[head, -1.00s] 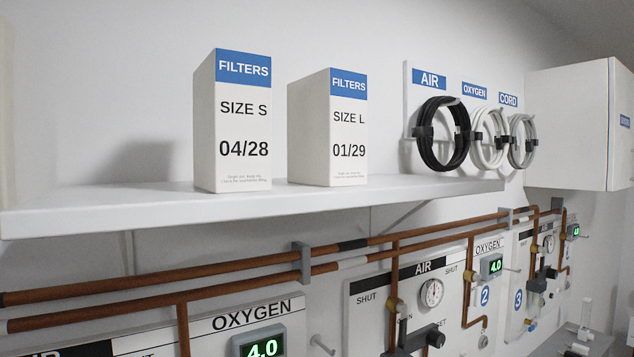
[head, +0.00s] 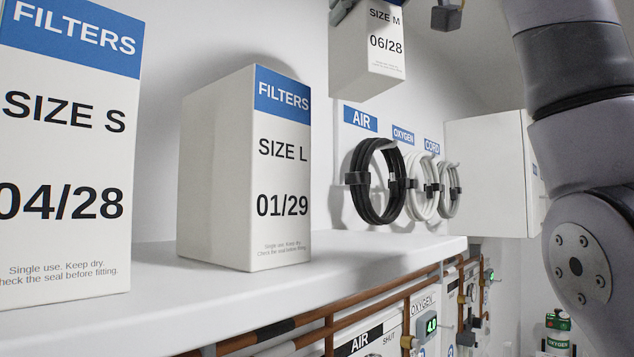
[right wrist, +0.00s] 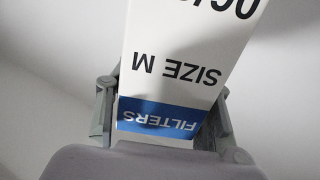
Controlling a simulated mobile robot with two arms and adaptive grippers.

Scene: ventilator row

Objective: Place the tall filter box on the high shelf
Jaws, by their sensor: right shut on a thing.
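The white filter box marked SIZE M, 06/28 (head: 368,55) hangs in the air at the top of the head view, its top cut off. My right gripper (head: 393,9) is shut on it, with a finger on either side. In the right wrist view the fingers (right wrist: 163,108) flank the box's blue FILTERS band, and the box (right wrist: 185,45) shows upside down. The high shelf (head: 400,250) is below and apart from the box. Its free right end shows. My left gripper is not in view.
Filter boxes SIZE S (head: 65,150) and SIZE L (head: 245,170) stand upright on the shelf, left of the held box. Bare shelf lies right of SIZE L. Hose coils (head: 377,182) hang on the wall behind. A white cabinet (head: 490,165) is at right; copper pipes (head: 330,322) run below.

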